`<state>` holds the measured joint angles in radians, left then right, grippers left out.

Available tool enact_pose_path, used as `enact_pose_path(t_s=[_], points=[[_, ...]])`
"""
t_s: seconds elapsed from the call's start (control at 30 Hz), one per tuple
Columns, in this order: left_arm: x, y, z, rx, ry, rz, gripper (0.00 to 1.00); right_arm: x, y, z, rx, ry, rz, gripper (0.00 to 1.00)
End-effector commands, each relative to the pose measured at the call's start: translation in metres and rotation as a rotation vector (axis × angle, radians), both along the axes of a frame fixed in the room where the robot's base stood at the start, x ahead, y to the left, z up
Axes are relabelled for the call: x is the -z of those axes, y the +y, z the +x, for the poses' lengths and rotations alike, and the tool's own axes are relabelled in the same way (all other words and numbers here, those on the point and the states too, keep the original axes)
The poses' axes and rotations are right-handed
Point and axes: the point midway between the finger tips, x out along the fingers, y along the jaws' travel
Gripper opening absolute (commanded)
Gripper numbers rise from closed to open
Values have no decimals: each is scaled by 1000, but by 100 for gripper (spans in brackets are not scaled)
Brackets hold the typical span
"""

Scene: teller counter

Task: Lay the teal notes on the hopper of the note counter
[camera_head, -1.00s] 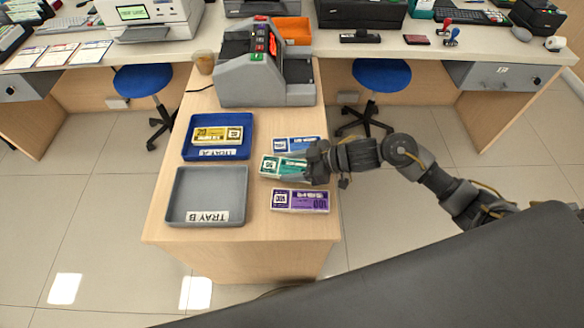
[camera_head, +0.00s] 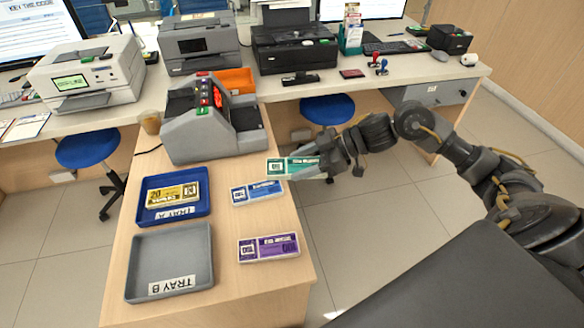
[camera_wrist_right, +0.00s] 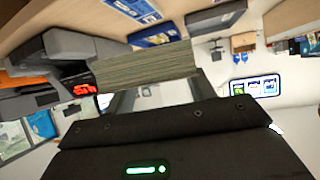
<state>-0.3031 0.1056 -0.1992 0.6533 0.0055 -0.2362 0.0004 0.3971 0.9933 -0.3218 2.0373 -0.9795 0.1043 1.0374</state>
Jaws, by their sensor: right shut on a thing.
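The teal notes (camera_head: 285,167) are a banded bundle held by my right gripper (camera_head: 322,164), which is shut on their right end. They are raised above the table, over its right edge, beyond the blue notes. In the right wrist view the bundle's striped edge (camera_wrist_right: 145,63) shows between the fingers. The grey note counter (camera_head: 200,128) stands at the far end of the table, to the left of the bundle and apart from it. Its hopper is hard to make out from here. My left gripper is not in view.
Blue notes (camera_head: 257,192) and purple notes (camera_head: 268,247) lie on the wooden table. Blue tray A (camera_head: 205,205) holds yellow notes (camera_head: 172,194); grey tray B (camera_head: 170,255) is empty. A cup (camera_head: 151,124) stands left of the counter, and an orange bin (camera_head: 236,80) is behind it.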

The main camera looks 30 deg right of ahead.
Motion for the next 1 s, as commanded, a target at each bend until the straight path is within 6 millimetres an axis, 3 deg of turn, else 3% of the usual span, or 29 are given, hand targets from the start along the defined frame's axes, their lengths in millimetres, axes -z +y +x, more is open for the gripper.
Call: enact_pose_path(t_s=[0.13, 0.5, 1.0], points=[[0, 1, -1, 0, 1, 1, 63, 2, -2, 2, 70, 1, 0, 30], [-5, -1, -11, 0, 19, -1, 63, -28, 41, -34, 174, -2, 1, 30], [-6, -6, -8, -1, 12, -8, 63, -23, 41, -35, 174, -1, -5, 30]])
